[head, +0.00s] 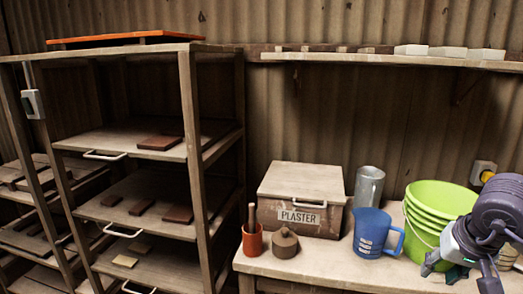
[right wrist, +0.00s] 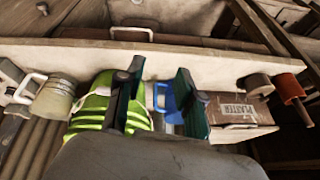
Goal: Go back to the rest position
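My right gripper (head: 459,276) is at the lower right of the head view, in front of the green buckets (head: 440,200) and near the worktable's right part. In the right wrist view its two dark fingers (right wrist: 160,88) stand apart with nothing gripped between them. The green buckets (right wrist: 92,105) and the blue jug (right wrist: 172,100) show beyond the fingers there. I cannot tell whether a finger touches a bucket. My left gripper is in neither view.
The worktable (head: 330,268) holds a PLASTER box (head: 300,205), a metal cylinder (head: 368,186), the blue jug (head: 372,232), an orange cup (head: 252,240) and a brown stamp (head: 285,243). A drying rack (head: 190,120) with tiles stands left. A wall shelf (head: 390,59) runs above.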

